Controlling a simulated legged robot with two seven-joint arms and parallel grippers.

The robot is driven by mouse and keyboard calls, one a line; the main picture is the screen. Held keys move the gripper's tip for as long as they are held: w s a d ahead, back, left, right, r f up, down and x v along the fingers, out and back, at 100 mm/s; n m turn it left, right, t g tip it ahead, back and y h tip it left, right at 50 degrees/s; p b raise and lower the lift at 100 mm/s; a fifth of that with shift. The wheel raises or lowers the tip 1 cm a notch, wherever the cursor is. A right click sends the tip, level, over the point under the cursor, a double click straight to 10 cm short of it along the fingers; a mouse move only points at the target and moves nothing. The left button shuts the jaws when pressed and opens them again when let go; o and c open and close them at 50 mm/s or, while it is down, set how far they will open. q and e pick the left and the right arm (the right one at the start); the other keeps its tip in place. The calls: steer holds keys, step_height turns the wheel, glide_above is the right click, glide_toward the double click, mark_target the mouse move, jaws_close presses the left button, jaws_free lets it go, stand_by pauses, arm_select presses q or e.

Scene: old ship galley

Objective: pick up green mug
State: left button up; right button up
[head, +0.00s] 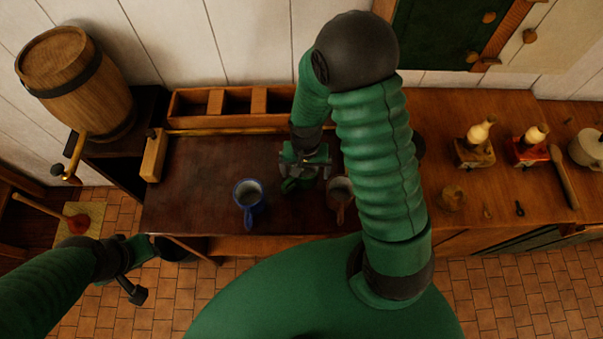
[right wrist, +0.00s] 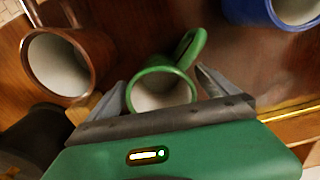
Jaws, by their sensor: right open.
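The green mug (right wrist: 163,72) shows in the right wrist view with its handle pointing up and right. My right gripper (right wrist: 161,88) is open, with one finger on each side of the mug's rim; I cannot tell whether they touch it. In the head view the right gripper (head: 303,170) is over the dark tabletop, and it and my arm partly hide the green mug (head: 289,185). My left gripper (head: 133,270) is away from the mugs, low at the left; its jaw opening is unclear.
A blue mug (head: 249,192) stands left of the green mug, and a brown mug (head: 340,188) stands close on its right. A wooden divided box (head: 232,103) lies behind. A barrel (head: 75,80) stands at the left. The dark tabletop (head: 195,180) is clear left of the blue mug.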

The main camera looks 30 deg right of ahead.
steer(key=shift+s+a+r, duration=0.1)
steer(key=shift+s+r, duration=0.05)
steer(key=c, duration=1.9)
